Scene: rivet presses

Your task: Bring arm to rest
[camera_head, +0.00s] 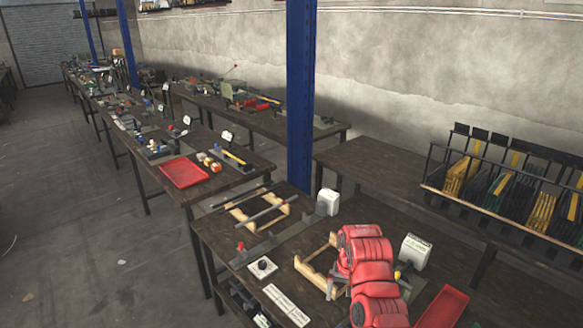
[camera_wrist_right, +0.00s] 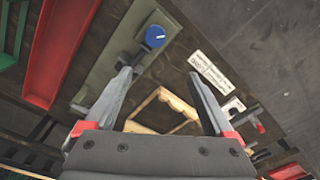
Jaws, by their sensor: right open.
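My right arm, with red padded covers, stands over the near table in the head view. My right gripper (camera_wrist_right: 160,76) shows clearly in the right wrist view. Its two grey fingers are spread apart with nothing between the tips. Below the fingers lies a light wooden rack (camera_wrist_right: 146,100), which looks empty. Just past the fingertips a blue knob (camera_wrist_right: 155,36) sits on a grey-green press base (camera_wrist_right: 118,62). In the head view the arm hides part of the near wooden rack (camera_head: 313,272). My left gripper is in neither view.
A red tray (camera_head: 442,306) lies right of my arm. White press housings (camera_head: 415,251) and another wooden rack (camera_head: 258,213) holding bars stand on the near table (camera_head: 222,232). A blue post (camera_head: 300,100) rises behind. A rack of colored parts (camera_head: 510,190) stands at right. The left floor is clear.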

